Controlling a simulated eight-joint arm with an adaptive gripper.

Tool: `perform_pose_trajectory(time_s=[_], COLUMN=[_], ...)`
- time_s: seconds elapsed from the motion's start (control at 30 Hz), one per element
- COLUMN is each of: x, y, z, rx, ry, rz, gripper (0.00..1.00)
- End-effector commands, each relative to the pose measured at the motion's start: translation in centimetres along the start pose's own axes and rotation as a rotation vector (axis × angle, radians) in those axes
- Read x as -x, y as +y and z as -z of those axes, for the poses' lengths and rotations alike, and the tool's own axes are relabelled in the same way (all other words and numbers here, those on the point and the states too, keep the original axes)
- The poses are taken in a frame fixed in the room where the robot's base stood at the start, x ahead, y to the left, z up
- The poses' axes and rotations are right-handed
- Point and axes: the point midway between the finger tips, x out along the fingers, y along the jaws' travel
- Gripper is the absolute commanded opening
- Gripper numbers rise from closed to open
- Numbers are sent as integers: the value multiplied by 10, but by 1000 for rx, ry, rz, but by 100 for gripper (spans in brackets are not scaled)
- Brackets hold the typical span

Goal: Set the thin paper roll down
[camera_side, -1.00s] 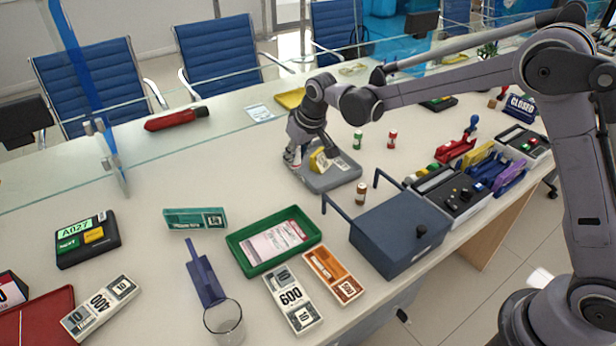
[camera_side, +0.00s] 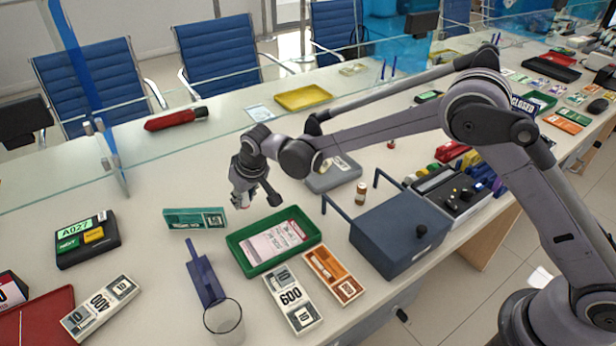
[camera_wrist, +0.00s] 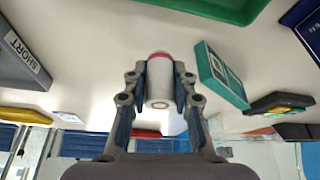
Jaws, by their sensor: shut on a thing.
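My gripper (camera_wrist: 159,88) is shut on a white paper roll (camera_wrist: 159,84) with a pinkish-red end, which sits between its two fingers in the wrist view. The roll is mostly hidden by the fingers there. I cannot tell whether its lower end touches the counter.
The grey tray (camera_side: 318,184) lies to the right behind, with the dark blue box (camera_side: 385,240) in front of it. A small brown-topped roll (camera_side: 360,195) and a red one (camera_side: 391,145) stand beyond. Bare counter lies left of and behind my gripper.

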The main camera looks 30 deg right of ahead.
Motion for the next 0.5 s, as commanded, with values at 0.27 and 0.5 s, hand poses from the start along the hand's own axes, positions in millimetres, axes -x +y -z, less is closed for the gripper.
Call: perform_pose_trajectory(time_s=[0.27,0.5], x=[-25,-38], y=[-1,0], z=[-10,-15], rx=[-1,0], ry=[0,0], rz=[0,0], gripper=[9,9])
